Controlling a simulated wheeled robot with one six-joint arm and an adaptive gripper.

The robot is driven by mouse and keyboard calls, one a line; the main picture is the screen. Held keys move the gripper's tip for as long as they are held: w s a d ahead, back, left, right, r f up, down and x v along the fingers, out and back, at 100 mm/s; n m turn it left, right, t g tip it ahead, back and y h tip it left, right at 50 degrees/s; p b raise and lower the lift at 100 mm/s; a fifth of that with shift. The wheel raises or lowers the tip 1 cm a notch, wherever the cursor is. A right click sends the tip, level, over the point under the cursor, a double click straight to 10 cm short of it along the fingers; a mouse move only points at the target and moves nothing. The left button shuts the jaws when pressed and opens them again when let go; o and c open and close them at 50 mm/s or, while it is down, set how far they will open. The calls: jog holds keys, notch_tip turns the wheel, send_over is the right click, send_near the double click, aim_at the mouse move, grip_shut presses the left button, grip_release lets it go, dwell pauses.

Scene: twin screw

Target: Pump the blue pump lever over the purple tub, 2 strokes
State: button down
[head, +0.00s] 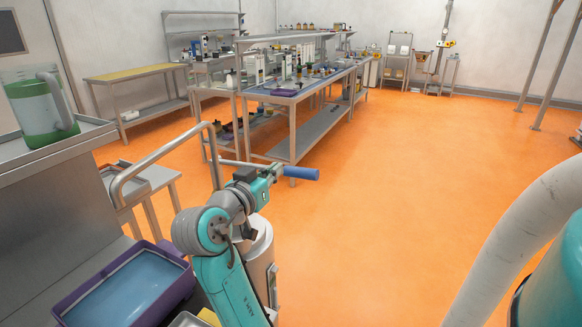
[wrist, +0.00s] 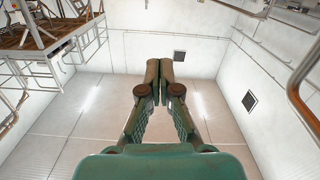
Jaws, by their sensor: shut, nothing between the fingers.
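The blue pump lever (head: 301,173) shows in the head view as a blue grip on a thin bar, sticking out to the right and nearly level. The steel pump body (head: 259,262) stands below it, partly behind my arm. A bent metal spout pipe (head: 165,150) reaches left above the purple tub (head: 178,292), which holds pale blue liquid. My gripper (head: 279,169) overlaps the lever bar just left of the blue grip; I cannot tell whether they touch. In the wrist view my gripper (wrist: 165,75) is shut and empty, with its fingertips together. The lever is not recognisable there.
A workbench (head: 300,95) with small items stands behind the lever. The orange floor (head: 420,190) to the right is open. A curved metal pipe (wrist: 300,100) edges the wrist view.

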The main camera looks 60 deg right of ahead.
send_over(296, 168)
jog(key=s+a, duration=0.1)
jog(key=a, duration=0.3)
jog(key=shift+s+d+f, duration=0.1)
jog(key=shift+d+f, duration=0.15)
jog(key=shift+f, duration=0.5)
jog(key=shift+s+d+f, duration=0.1)
jog(key=shift+d+f, duration=0.15)
jog(key=shift+f, duration=0.45)
jog(key=shift+s+d+f, duration=0.1)
jog(key=shift+d+f, duration=0.15)
jog(key=shift+f, duration=0.5)
